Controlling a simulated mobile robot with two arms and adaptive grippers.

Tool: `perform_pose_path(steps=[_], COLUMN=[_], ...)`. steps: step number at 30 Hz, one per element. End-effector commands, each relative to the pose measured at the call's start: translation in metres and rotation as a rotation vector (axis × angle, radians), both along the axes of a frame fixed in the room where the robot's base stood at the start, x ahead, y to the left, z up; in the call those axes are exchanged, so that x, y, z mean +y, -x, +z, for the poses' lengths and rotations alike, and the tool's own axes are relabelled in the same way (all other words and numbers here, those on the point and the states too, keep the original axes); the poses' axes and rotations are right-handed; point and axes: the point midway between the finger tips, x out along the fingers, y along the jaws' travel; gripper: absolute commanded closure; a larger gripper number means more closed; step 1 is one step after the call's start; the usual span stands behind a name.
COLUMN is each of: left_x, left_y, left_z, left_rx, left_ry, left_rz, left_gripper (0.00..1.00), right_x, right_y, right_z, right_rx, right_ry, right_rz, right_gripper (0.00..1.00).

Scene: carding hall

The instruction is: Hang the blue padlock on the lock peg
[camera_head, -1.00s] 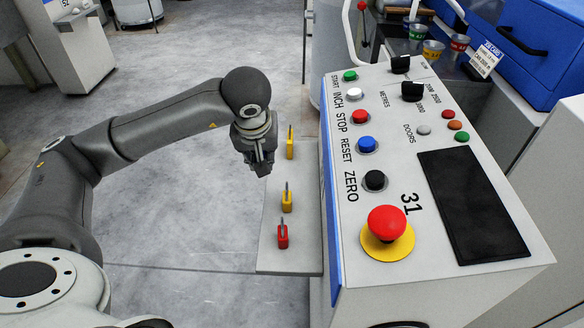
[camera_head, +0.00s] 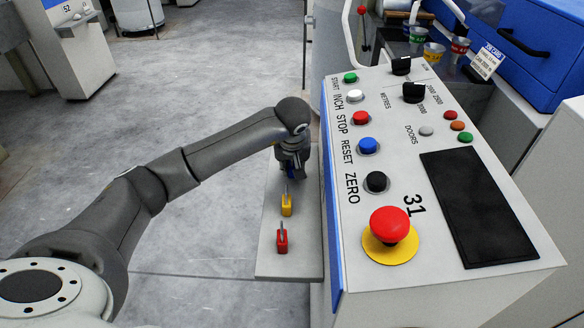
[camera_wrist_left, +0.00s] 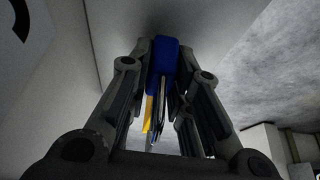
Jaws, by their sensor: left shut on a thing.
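My left gripper (camera_head: 291,176) is over the pale shelf panel (camera_head: 262,245) on the left side of the console, pointing down. It is shut on the blue padlock (camera_wrist_left: 163,62), which shows between the fingers in the left wrist view. In the head view the fingers mostly hide it. A yellow padlock (camera_head: 286,206) stands just below the gripper in the picture, with a red padlock (camera_head: 282,241) nearer. A yellow strip (camera_wrist_left: 149,113) shows beside the blue padlock in the wrist view. I cannot make out the lock peg clearly. My right gripper is not in view.
The console (camera_head: 345,255) rises right beside the panel, with several buttons and a red mushroom stop button (camera_head: 390,223) on top. A blue machine cover (camera_head: 535,50) stands at the back right. The floor left of the panel is open.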

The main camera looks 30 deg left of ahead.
Motion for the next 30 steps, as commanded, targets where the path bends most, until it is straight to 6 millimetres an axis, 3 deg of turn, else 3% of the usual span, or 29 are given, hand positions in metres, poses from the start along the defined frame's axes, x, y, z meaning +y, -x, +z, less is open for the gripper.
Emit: perform_pose_path(steps=[3,19,20,24,30], left_x=[0.001,0.0,0.0,0.0,0.0], left_y=[0.0,0.0,0.0,0.0,0.0], left_z=[-0.01,-0.014,-0.014,-0.014,-0.014], left_rx=[-0.001,-0.002,-0.001,-0.001,-0.001], left_ry=[-0.001,-0.001,0.0,0.0,0.0], left_rz=[0.001,0.001,0.001,0.001,0.001], left_gripper=[1.0,1.0,0.77,0.59,0.59], right_x=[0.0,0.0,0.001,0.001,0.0], right_y=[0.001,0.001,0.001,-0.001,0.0], right_z=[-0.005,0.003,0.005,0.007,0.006], right_rx=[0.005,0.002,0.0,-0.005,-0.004], right_ry=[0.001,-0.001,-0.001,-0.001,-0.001], right_rz=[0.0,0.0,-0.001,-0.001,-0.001], right_gripper=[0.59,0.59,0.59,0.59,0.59])
